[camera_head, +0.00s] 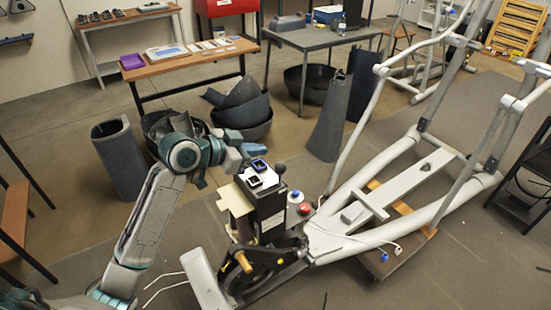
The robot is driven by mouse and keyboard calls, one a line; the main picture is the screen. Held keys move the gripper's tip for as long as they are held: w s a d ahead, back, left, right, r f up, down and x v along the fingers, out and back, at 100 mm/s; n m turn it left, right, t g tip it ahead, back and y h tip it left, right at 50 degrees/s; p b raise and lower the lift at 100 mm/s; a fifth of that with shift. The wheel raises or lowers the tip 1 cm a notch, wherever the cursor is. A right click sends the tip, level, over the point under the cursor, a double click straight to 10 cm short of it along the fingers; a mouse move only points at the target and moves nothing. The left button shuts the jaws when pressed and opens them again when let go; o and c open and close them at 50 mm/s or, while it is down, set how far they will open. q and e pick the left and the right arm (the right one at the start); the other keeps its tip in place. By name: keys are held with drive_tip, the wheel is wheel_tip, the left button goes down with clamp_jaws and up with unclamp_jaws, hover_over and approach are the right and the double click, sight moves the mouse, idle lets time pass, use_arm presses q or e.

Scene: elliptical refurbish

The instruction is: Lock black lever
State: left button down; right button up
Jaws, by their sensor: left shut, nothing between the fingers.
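A black knob-ended piece (280,169), which looks like the black lever, stands up at the top right of the black upright housing (270,214) of the elliptical. Whether it is locked cannot be told. My left gripper (250,152) is shut and empty. It appears above and behind the housing's top, left of the knob in the picture, with a gap between them. Two small devices with dark screens, one blue-framed (260,164) and one white (255,181), are on top of the housing. My right gripper is out of view.
The elliptical's grey frame (345,223) extends to the right, with a red knob (305,208) near the housing. Curved dark covers (242,108) and a wooden-topped table (190,62) stand behind. Open floor lies at the lower right.

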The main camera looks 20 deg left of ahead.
use_arm(q)
drive_tip(key=p, duration=0.2)
hover_over(277, 168)
drive_tip(key=shift+s+d+f, duration=0.1)
drive_tip(key=shift+f, duration=0.5)
drive_tip(key=shift+s+d+f, duration=0.1)
drive_tip(key=shift+f, duration=0.5)
drive_tip(key=f, duration=0.1)
drive_tip(key=f+p, duration=0.1)
drive_tip(key=f, duration=0.1)
drive_tip(key=shift+w+a+f+p, duration=0.1)
drive_tip(key=shift+a+f+p, duration=0.1)
drive_tip(key=shift+f+p, duration=0.1)
drive_tip(key=shift+a+f, duration=0.1)
drive_tip(key=shift+f, duration=0.35)
wheel_tip(277, 168, down, 3)
drive_tip(key=shift+f+b, duration=0.1)
drive_tip(key=shift+b, duration=1.15)
